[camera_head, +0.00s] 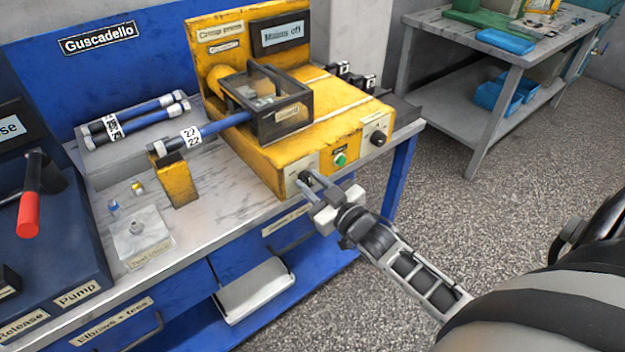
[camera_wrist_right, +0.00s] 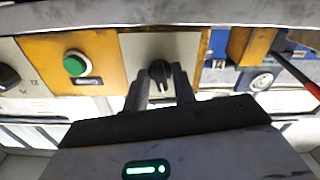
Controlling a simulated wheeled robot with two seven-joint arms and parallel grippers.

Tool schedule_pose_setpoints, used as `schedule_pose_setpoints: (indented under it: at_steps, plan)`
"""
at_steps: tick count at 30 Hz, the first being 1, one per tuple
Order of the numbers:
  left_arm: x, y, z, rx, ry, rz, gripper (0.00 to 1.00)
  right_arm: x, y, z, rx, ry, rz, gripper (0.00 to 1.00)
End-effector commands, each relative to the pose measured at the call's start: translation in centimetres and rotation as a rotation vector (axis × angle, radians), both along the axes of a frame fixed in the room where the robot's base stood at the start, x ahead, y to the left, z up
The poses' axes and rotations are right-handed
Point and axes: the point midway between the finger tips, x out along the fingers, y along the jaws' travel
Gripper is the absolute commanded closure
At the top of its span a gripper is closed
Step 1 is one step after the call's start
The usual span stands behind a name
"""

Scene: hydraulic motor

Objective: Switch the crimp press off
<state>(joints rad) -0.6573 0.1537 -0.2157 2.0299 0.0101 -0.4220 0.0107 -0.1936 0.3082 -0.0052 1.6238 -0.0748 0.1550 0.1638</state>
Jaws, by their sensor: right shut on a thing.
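The yellow crimp press (camera_head: 270,160) stands on the bench, its sign at the upper left. Its display (camera_head: 282,34) shows text that looks like "Mains off". On the left of its front face, a black rotary switch (camera_wrist_right: 160,70) sits on a pale plate. My right gripper (camera_head: 311,186) is shut on this switch; in the right wrist view its two fingers (camera_wrist_right: 160,88) lie on either side of the knob. The fingers partly hide the switch in the head view. My left gripper is not in view.
A green button (camera_head: 340,159) and another black knob (camera_head: 378,138) sit right of the switch. A hose (camera_head: 215,128) with a tag runs into the press's guarded opening. A pump unit (camera_head: 50,260) with a red-handled lever stands at left. Floor is clear at right.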

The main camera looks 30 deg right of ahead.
Motion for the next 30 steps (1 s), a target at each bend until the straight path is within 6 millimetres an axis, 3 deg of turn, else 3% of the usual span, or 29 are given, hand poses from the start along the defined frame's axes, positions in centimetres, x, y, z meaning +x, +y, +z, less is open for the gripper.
schedule_pose_setpoints:
  at_steps: [15, 30]
  plan:
    - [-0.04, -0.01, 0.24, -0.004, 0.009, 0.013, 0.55, 0.02, -0.04, 0.08, -0.430, -0.035, 0.000, 0.97]
    - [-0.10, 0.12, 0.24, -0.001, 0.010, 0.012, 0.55, 0.02, -0.03, 0.08, -0.585, -0.048, 0.001, 0.97]
